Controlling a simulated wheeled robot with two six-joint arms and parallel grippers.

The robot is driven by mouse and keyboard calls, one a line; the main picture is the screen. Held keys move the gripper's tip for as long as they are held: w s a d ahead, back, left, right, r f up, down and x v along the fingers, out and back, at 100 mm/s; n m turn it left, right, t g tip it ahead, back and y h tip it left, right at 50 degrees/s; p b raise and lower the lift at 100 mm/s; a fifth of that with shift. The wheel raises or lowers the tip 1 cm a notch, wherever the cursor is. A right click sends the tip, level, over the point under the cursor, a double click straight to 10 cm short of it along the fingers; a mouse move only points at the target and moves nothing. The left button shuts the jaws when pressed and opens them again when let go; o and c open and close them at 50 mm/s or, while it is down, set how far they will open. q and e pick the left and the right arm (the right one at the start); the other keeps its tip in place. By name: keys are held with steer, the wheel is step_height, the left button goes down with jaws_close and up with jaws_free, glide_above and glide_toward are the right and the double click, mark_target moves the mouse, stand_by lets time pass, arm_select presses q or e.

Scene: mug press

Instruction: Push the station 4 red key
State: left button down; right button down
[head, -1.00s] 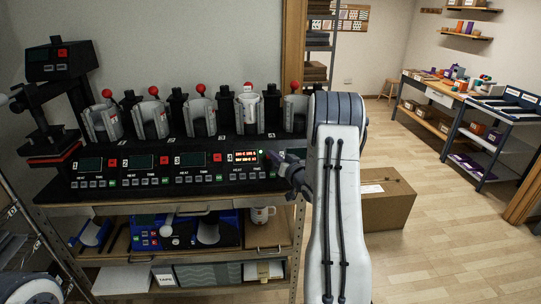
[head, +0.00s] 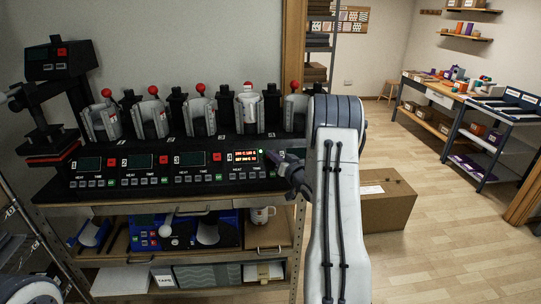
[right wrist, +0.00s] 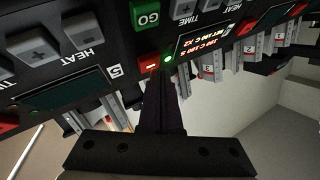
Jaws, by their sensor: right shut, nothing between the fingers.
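In the right wrist view, which is upside down, the station 4 red key (right wrist: 149,64) sits beside the green light and the lit display (right wrist: 205,38). My right gripper (head: 270,157) is shut and empty at the right end of the station 4 panel, and it covers the key in the head view. In the wrist view its fingertips (right wrist: 163,76) are very close to the red key; contact cannot be told. My left gripper is out of view.
A white mug (head: 249,110) is clamped in the press above station 4. The displays of stations 1 to 3 are dark. A heat press (head: 55,140) stands at the left, a shelf (head: 200,208) lies below, and a cardboard box (head: 385,205) is on the floor at right.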

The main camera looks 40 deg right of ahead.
steer(key=shift+w+d+f+b, duration=0.15)
steer(key=shift+w+f+b, duration=0.05)
steer(key=shift+f+b, duration=0.1)
steer(key=shift+s+r, duration=0.1)
steer(key=shift+r, duration=0.1)
stand_by(0.3)
steer(key=shift+s+a+r+p, duration=0.4)
steer(key=shift+s+r, duration=0.1)
steer(key=s+a+r+p, duration=0.2)
steer(key=s+r, duration=0.1)
steer(key=r, duration=0.1)
steer(key=shift+s+a, duration=0.15)
steer(key=shift+s, duration=0.25)
stand_by(0.6)
